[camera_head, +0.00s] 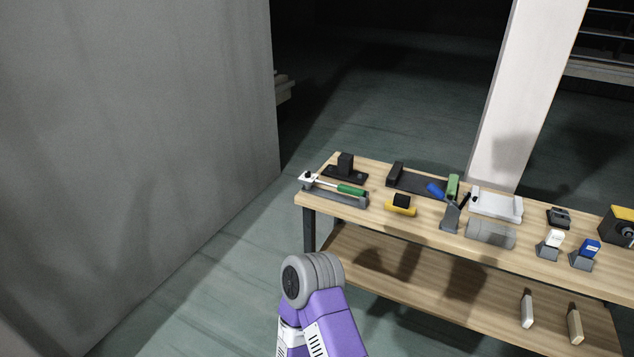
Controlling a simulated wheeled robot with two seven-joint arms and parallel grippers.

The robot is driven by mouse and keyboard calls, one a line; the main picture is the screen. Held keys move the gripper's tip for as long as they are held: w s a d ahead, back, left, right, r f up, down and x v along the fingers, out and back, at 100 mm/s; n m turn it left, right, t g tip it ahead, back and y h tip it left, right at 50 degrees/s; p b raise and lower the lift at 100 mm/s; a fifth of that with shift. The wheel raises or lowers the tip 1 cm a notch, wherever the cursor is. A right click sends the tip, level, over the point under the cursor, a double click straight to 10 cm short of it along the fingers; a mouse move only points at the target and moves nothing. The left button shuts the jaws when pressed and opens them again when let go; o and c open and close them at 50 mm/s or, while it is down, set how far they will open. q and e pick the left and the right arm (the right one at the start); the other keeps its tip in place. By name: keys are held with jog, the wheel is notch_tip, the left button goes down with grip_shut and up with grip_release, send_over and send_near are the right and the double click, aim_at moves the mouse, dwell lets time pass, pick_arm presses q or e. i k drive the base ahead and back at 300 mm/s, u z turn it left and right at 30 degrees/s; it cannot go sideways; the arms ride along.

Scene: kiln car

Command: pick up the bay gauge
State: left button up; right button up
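I cannot tell for certain which object is the bay gauge. Candidates lie at the left end of the wooden bench (290,196). One is a green-handled tool (350,189) with a white head, lying in a long grey holder (335,195). A small yellow and black piece (400,204) lies to its right. A black block on a flat base (346,170) stands behind the green-handled tool. Neither of my grippers is in view. Only a purple and grey part of my arm shows at the bottom, in front of the bench and apart from it.
The bench also carries a black tray (418,182), a grey pen cup (450,217), a white tray (497,205) and a yellow and black device (619,226). A lower shelf (430,276) holds two upright pieces. A grey wall (140,150) stands left; a pale post (520,100) rises behind.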

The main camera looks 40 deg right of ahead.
aim_at(400, 203)
jog(key=z, duration=0.2)
jog(key=i, duration=1.6)
jog(key=z, duration=0.8)
